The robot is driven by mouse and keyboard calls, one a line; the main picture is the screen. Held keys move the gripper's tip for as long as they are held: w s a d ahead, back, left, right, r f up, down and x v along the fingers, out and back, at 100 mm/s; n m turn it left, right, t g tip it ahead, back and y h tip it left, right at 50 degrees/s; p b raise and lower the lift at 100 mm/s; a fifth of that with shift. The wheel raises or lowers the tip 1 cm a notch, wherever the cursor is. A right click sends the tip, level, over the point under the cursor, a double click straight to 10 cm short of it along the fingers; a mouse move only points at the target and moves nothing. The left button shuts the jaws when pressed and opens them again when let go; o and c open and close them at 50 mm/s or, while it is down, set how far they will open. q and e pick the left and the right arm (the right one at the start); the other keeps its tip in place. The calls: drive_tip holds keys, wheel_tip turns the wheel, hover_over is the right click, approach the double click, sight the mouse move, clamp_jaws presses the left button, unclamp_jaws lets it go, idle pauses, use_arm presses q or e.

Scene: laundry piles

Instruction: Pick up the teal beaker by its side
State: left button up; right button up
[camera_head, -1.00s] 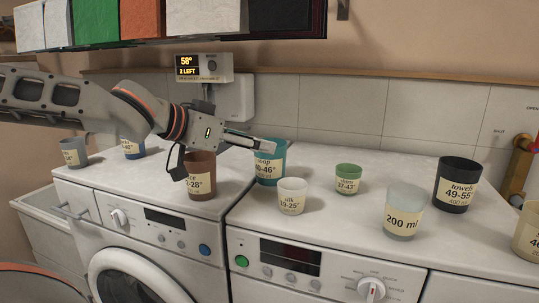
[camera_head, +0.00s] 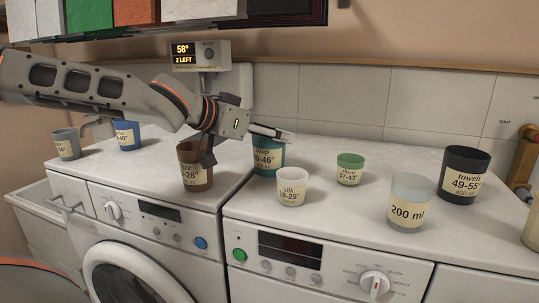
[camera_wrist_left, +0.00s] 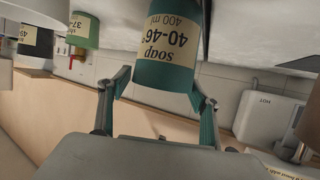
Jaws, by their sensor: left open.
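The teal beaker (camera_head: 266,170) stands upright on the white machine top, with a cream label reading soap 40-46°. My left gripper (camera_head: 272,133) comes in from the left at the beaker's upper part and hides its rim. In the left wrist view the teal beaker (camera_wrist_left: 165,78) appears inverted, its label readable. The left gripper (camera_wrist_left: 158,92) is open there, with one finger on each side of the beaker; I cannot tell whether they touch it. My right gripper is not in view.
A small white cup (camera_head: 293,188) stands close in front of the teal beaker. A brown beaker (camera_head: 195,168) stands left, under my wrist. A green cup (camera_head: 350,169), a clear beaker (camera_head: 411,203) and a black beaker (camera_head: 463,174) stand right. A wall control box (camera_head: 202,56) is behind.

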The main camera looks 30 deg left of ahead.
use_arm(q)
drive_tip(key=x, duration=0.4)
drive_tip(key=shift+w+a+f+b, duration=0.1)
drive_tip(key=shift+f+b, duration=0.15)
drive_tip(key=shift+b, duration=0.15)
drive_tip(key=shift+w, duration=0.4)
drive_tip(key=c, duration=1.1)
